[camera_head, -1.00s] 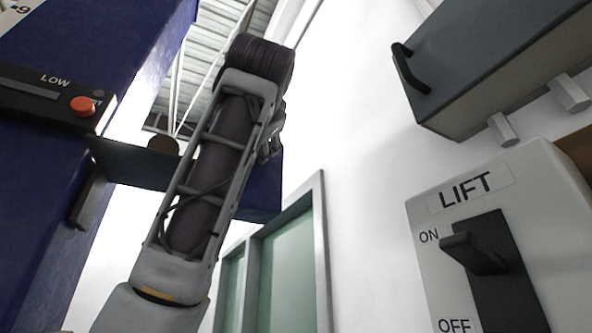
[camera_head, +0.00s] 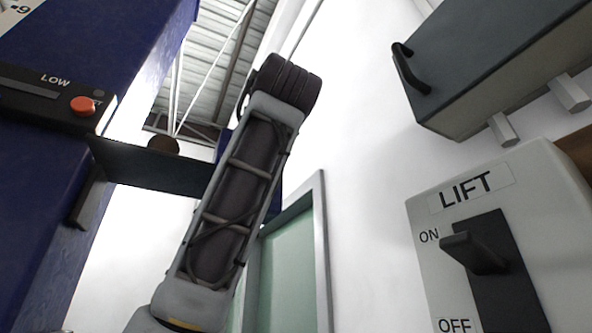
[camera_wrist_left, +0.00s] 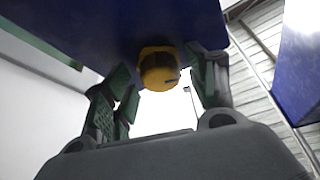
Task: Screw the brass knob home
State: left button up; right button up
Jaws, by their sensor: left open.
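My right gripper is not in view.
The head view shows a blue column (camera_head: 40,190) with a red button (camera_head: 83,105) and a dark shelf (camera_head: 150,170) bearing a brown round piece (camera_head: 163,145). A LIFT switch box (camera_head: 430,215) and a grey box (camera_head: 480,75) are at right. A green door (camera_head: 290,275) stands behind.

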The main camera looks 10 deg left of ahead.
pick_arm(q)
jog(key=shift+d+n+g+y+p, duration=0.1)
jog(key=shift+n+g+y+p, duration=0.3)
jog(key=shift+n+y, duration=0.9)
jog(key=shift+n+g+y+p, duration=0.3)
jog(key=shift+n+y+p, duration=0.1)
jog(key=shift+n, duration=1.7)
jog(key=shift+w+d+r+n+g+y+p, duration=0.1)
jog(key=shift+n+g+y+p, duration=0.65)
jog(key=shift+n, duration=1)
jog(key=shift+w+n+g+y+p, duration=0.1)
jog(key=shift+n+g+y+p, duration=0.6)
jog(key=shift+n, duration=1.05)
